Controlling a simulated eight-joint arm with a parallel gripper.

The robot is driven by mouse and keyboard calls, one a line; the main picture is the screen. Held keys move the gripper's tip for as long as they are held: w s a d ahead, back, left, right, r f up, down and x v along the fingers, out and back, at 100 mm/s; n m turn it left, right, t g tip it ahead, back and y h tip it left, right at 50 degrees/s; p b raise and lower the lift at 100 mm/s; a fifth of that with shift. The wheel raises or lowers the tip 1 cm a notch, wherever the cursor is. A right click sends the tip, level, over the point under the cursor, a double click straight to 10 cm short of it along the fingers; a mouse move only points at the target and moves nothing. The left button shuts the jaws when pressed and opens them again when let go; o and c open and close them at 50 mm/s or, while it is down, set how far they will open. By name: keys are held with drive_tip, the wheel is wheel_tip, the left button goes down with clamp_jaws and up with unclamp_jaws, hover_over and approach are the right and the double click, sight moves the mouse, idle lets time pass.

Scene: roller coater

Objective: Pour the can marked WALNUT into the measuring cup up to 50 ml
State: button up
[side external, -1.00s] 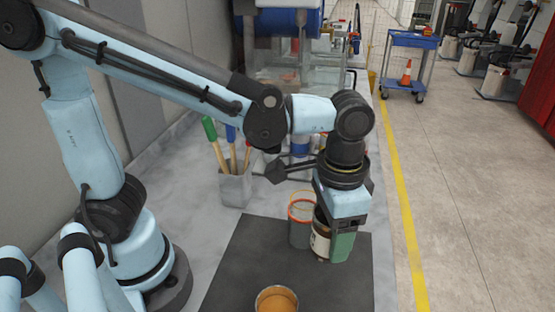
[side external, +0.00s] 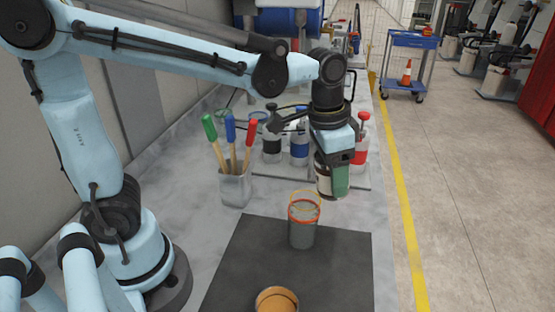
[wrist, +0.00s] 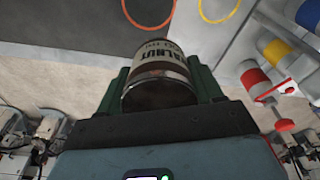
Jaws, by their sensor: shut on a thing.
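The can marked WALNUT (wrist: 160,70) shows part of its lettering on a pale label in the wrist view, between my gripper's green fingers (wrist: 158,88). In the side view my gripper (side external: 334,180) is shut on the can (side external: 323,178) and holds it off the mat, beyond and to the right of the measuring cup. The can looks close to upright; its contents are hidden. The measuring cup (side external: 302,232) is a grey cylinder standing on the dark mat, with a red ring at its top and a yellow ring just above. Its level cannot be read.
A brown-orange container (side external: 277,301) stands at the near edge of the dark mat (side external: 345,270). A holder with red, blue and green handled tools (side external: 235,188) stands left of the cup. Several capped bottles (side external: 299,150) stand behind. The mat right of the cup is clear.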

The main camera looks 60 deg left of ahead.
drive_tip(key=shift+w+t, duration=0.1)
drive_tip(key=shift+t, duration=0.5)
drive_tip(key=shift+w+d+f+h, duration=0.1)
drive_tip(key=shift+f+h, duration=0.1)
drive_tip(key=shift+h, duration=0.1)
drive_tip(key=shift+w+d+f+t+h, duration=0.15)
drive_tip(key=shift+f+t+h, duration=0.25)
drive_tip(key=shift+f+t, duration=1.1)
drive_tip(key=shift+f, duration=0.25)
drive_tip(key=shift+w+f+t+h, duration=0.1)
drive_tip(key=shift+t+h, duration=0.2)
drive_tip(key=shift+t, duration=0.2)
drive_tip(key=shift+r+t+h, duration=0.35)
drive_tip(key=shift+r+t, duration=0.1)
drive_tip(key=shift+t, duration=0.5)
drive_tip(key=shift+r+t+h, duration=0.35)
drive_tip(key=shift+r+t, duration=0.1)
drive_tip(key=shift+t, duration=0.5)
idle(1.7)
